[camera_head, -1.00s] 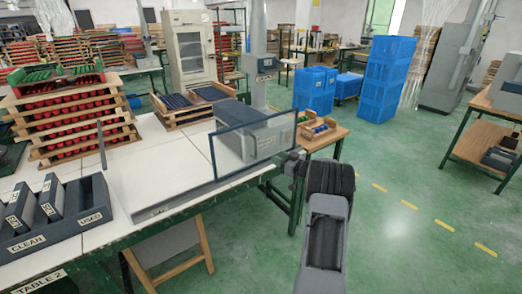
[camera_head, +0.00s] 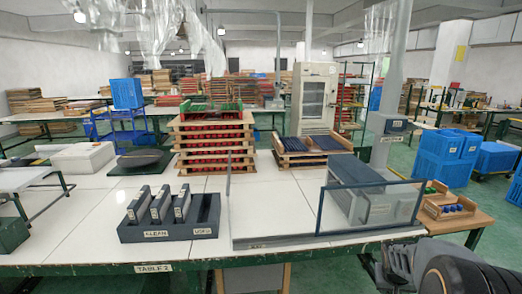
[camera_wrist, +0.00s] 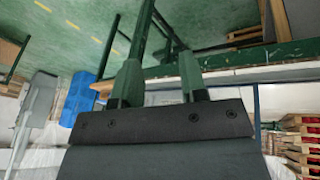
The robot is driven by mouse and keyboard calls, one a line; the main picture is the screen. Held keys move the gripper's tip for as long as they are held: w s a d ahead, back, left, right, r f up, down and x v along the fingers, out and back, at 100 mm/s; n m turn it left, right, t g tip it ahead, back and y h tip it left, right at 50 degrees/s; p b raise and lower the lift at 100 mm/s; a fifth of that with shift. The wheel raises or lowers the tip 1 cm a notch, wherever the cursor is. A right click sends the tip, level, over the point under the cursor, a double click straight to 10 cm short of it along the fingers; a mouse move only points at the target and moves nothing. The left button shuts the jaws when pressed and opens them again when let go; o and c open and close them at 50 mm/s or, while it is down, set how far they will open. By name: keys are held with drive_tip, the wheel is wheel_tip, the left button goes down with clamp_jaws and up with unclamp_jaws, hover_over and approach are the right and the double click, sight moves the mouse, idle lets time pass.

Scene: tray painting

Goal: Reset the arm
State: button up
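My gripper (camera_wrist: 160,62) shows in the wrist view with its two green fingers apart and nothing between them. It is open and clear of the things around it. In the head view only part of my dark arm (camera_head: 455,270) shows, at the lower right corner beside the table's right end. The gripper itself is out of that view. The white table (camera_head: 90,225) with the "TABLE 2" label fills the middle of the head view.
A dark holder (camera_head: 170,232) labelled CLEAN and USED stands on the table. A framed clear screen (camera_head: 368,208) stands at its right end. Stacked trays (camera_head: 215,130) stand behind. A wooden side table (camera_head: 462,222) and blue crates (camera_head: 440,158) are at the right.

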drive_tip(key=s+a+r+n+y+p, duration=0.1)
drive_tip(key=s+a+r, duration=0.5)
drive_tip(key=a, duration=0.4)
drive_tip(key=s+a+r+n+y+p, duration=0.1)
drive_tip(key=s+a+r, duration=0.4)
drive_tip(key=a, duration=0.5)
drive_tip(key=shift+s+a+r+n+t+y+p, duration=0.3)
drive_tip(key=shift+s+a+r+n+t+y, duration=0.15)
drive_tip(key=shift+n+y, duration=0.35)
drive_tip(key=shift+d+f, duration=0.1)
drive_tip(key=shift+d, duration=0.1)
